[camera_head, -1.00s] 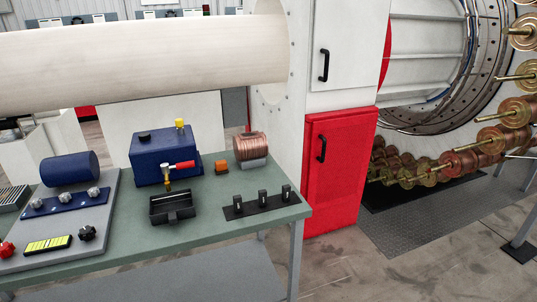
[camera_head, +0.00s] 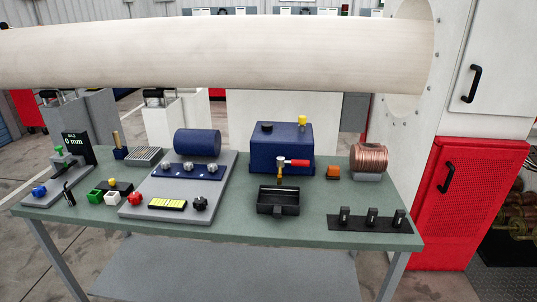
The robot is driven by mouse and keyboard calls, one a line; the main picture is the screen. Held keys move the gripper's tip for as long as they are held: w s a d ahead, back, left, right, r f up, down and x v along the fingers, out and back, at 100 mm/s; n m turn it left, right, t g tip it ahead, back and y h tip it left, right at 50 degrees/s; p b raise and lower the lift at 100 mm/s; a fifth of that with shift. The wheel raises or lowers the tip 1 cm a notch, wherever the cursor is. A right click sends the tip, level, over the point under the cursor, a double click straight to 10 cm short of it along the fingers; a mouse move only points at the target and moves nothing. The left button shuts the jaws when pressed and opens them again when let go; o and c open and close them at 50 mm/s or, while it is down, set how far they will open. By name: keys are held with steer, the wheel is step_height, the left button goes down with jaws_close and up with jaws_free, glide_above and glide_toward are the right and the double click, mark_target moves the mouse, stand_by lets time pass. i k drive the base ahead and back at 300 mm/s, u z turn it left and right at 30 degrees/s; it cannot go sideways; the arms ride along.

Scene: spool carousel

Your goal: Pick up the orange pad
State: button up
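A small orange pad (camera_head: 333,173) sits on the green table (camera_head: 321,217), towards its right side. It lies between the blue box (camera_head: 283,148) on its left and the copper wire spool (camera_head: 370,159) on its right. It looks like a small block with a darker lower part. Nothing covers it. My gripper does not show in the head view.
A black tray (camera_head: 278,201) stands in front of the blue box. A black clip strip (camera_head: 372,220) lies at the right front edge. A grey plate (camera_head: 178,205) with a blue cylinder fills the middle-left. A large pale tube (camera_head: 210,54) passes above the table.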

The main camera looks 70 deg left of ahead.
mark_target(333, 173)
steer(key=u, duration=1.8)
